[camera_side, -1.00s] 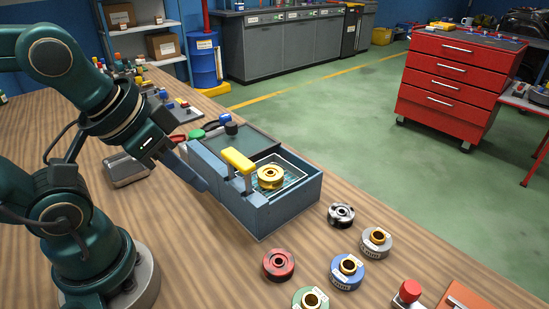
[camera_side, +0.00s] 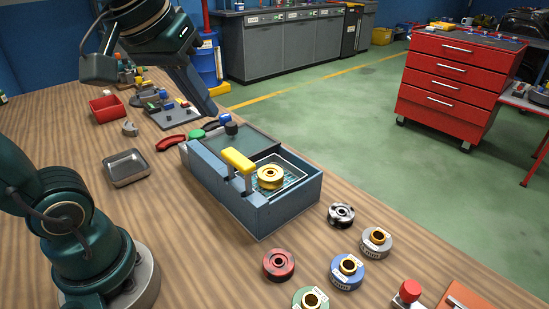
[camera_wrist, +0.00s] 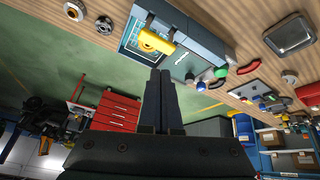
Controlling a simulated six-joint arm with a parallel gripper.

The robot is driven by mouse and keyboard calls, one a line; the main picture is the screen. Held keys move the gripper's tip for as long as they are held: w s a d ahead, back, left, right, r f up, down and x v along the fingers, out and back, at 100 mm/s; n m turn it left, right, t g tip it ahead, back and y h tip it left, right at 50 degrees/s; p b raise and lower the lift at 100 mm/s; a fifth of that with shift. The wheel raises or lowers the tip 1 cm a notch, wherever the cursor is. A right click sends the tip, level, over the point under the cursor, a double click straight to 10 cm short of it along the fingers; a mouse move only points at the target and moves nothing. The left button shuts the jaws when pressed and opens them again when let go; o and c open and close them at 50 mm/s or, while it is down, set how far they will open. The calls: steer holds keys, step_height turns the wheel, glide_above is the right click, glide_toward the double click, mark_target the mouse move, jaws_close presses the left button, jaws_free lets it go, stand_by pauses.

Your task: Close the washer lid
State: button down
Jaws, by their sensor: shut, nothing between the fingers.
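The washer is a blue-grey box (camera_side: 258,222) on the wooden bench in the side view; it also shows in the wrist view (camera_wrist: 203,31). A yellow handle (camera_side: 238,160) stands on a bracket at the left edge of the opening. A gold ring-shaped part (camera_side: 270,177) sits inside on a mesh tray. My gripper (camera_side: 210,110) is raised beyond the far end of the box, near the dark knob (camera_side: 231,128), fingers together and empty. In the wrist view the closed fingers (camera_wrist: 160,75) point toward the box.
Several ring parts, red (camera_side: 279,264), blue (camera_side: 347,271) and others, lie in front of the box.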

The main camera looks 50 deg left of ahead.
steer(key=w+a+r+n+y, duration=0.1)
steer(key=w+a+r+n, duration=0.3)
steer(key=w+a, duration=0.15)
steer(key=n+g+y, duration=0.1)
steer(key=n+g, duration=0.3)
steer(key=n, duration=0.2)
glide_above(222, 119)
steer(key=d, duration=0.4)
step_height(222, 119, down, 8)
steer(key=x, duration=0.3)
steer(key=s+x, duration=0.1)
steer(key=x, duration=0.5)
steer(key=shift+s+a+f, duration=0.15)
steer(key=shift+f, duration=0.35)
steer(key=shift+s+d, duration=0.2)
steer(key=shift+d, duration=0.75)
steer(key=shift+s+d, duration=0.25)
steer(key=shift+d, duration=0.7)
